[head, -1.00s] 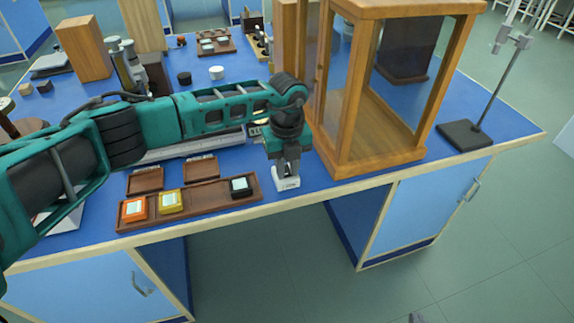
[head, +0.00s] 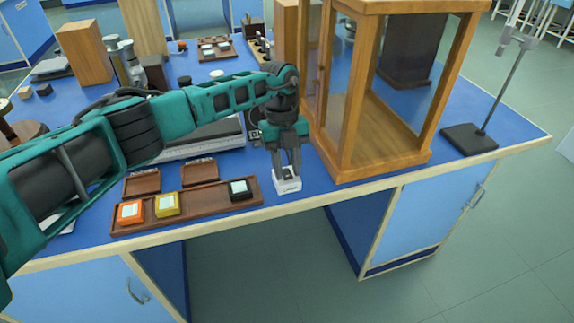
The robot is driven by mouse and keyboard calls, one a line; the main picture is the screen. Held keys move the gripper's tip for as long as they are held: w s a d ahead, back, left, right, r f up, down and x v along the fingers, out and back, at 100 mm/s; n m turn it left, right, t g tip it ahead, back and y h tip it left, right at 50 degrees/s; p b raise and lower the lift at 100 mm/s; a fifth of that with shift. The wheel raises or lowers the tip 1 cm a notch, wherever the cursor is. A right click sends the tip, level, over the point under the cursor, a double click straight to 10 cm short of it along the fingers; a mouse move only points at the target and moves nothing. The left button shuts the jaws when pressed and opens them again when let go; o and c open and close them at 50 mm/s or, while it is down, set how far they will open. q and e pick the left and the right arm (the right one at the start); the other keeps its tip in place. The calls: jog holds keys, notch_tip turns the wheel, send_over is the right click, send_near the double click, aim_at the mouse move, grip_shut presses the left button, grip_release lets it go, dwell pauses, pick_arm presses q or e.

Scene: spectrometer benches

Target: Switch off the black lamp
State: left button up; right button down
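A small black block with a pale top (head: 239,189) sits at the right end of a brown wooden tray (head: 205,206) near the bench's front edge. I cannot tell whether it is the black lamp. A small white box (head: 287,184) with a dark part on top stands right of the tray. My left gripper (head: 288,173) points down over this white box, its fingers apart with a gap between them. The fingertips are at the box's top; contact is unclear. My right gripper is not in view.
An orange block (head: 130,211) and a yellow block (head: 167,204) share the tray. A wooden glass-sided case (head: 385,163) stands close right of my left gripper. My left arm covers part of the bench behind the tray.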

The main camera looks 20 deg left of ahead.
pick_arm(q)
jog(key=shift+o, duration=1.2)
jog(key=shift+r, duration=0.1)
jog(key=v, duration=1.2)
jog(key=shift+r, duration=0.35)
jog(key=shift+w, duration=0.1)
